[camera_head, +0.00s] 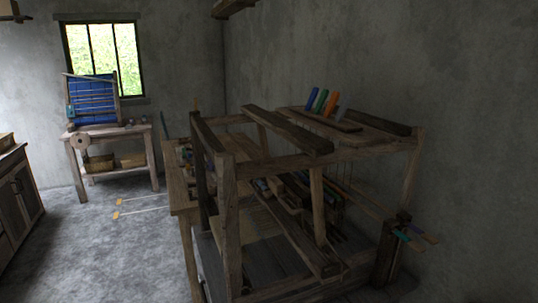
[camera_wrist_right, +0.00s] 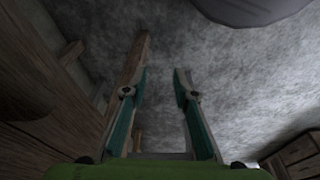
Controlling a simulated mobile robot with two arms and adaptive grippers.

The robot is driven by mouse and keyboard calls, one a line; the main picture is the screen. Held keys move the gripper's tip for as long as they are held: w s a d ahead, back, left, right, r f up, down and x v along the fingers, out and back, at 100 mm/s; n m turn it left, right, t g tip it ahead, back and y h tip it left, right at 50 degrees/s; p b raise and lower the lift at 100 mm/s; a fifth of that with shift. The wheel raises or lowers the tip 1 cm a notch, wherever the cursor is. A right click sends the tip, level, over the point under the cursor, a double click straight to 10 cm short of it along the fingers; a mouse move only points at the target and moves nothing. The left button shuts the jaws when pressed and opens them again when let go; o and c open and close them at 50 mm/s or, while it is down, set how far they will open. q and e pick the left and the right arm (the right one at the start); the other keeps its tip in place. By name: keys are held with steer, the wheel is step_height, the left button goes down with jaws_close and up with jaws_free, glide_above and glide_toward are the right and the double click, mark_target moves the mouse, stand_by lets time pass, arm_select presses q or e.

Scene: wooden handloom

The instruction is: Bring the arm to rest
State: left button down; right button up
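My right gripper (camera_wrist_right: 161,75) shows in the right wrist view. Its two teal fingers stand apart with no object between them, and grey floor shows through the gap. A wooden beam (camera_wrist_right: 127,75) lies beyond the left finger in the picture; I cannot tell how far away it is. Neither gripper can be made out in the head view, and my left gripper is in neither view. The wooden handloom (camera_head: 228,215) stands at the centre and right of the head view.
Blue, green and orange pieces (camera_head: 319,101) stand on the loom's top. A small table (camera_head: 110,131) with a blue-panelled frame (camera_head: 92,97) stands under the window. A dark cabinet (camera_head: 20,200) is at the left edge. Thin rods with orange ends (camera_head: 140,211) lie on otherwise open floor (camera_head: 100,265).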

steer(key=s+d+f+b, duration=0.1)
steer(key=s+f+b, duration=0.1)
steer(key=s+f, duration=0.7)
steer(key=s+d+f+g+b, duration=0.1)
steer(key=s+d+f+b, duration=0.1)
steer(key=s+f, duration=0.7)
step_height(320, 180, down, 6)
steer(key=shift+s+f+b, duration=0.1)
steer(key=shift+s+b, duration=0.05)
steer(key=shift+b, duration=0.2)
steer(key=shift+d, duration=0.1)
stand_by(0.5)
